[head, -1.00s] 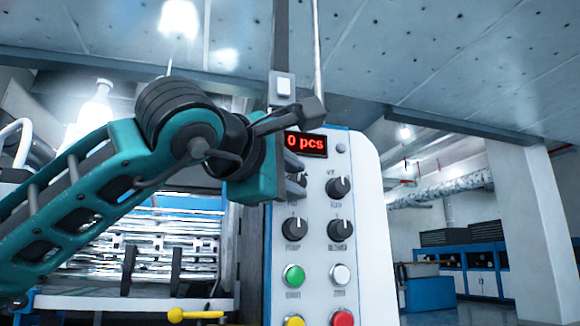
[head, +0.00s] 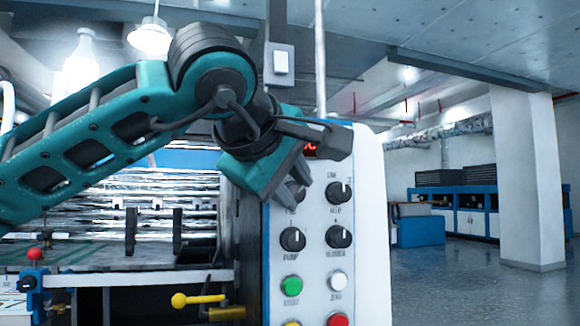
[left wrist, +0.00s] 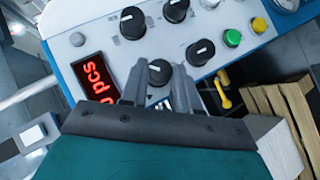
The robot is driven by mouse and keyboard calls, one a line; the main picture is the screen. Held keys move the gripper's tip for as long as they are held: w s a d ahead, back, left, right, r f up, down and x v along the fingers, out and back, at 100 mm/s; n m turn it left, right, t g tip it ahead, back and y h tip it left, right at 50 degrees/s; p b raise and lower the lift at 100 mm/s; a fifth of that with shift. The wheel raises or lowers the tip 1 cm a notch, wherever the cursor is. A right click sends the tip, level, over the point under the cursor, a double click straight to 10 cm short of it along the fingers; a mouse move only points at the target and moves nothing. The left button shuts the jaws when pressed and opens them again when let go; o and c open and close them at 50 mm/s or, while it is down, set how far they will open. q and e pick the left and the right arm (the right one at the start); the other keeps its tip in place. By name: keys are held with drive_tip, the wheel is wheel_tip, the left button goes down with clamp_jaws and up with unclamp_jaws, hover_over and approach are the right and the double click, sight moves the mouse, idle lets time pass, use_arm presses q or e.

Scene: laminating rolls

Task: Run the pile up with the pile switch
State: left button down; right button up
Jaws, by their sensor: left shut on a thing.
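The pile switch appears to be the upper-left black knob (head: 297,193) on the white control panel (head: 365,270); its label is too small to read. My left gripper (head: 300,190) reaches in from the left and hides part of this knob in the head view. In the left wrist view the knob (left wrist: 159,72) sits between the fingertips of my left gripper (left wrist: 160,82), which is shut on it. The red counter display (left wrist: 98,78) ends in "pcs"; in the head view my gripper covers most of it. My right gripper is not in view.
More black knobs (head: 339,192) and green (head: 291,285), white and red buttons lie close by on the panel. A yellow handle (head: 197,299) juts out at the lower left. Metal rollers (head: 100,190) lie behind my arm. Open floor (head: 470,285) is at the right.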

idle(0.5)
use_arm(q)
drive_tip(key=c, duration=0.8)
unclamp_jaws()
drive_tip(key=shift+c, duration=0.2)
drive_tip(key=v, duration=1.3)
drive_tip(key=shift+w+r, duration=0.1)
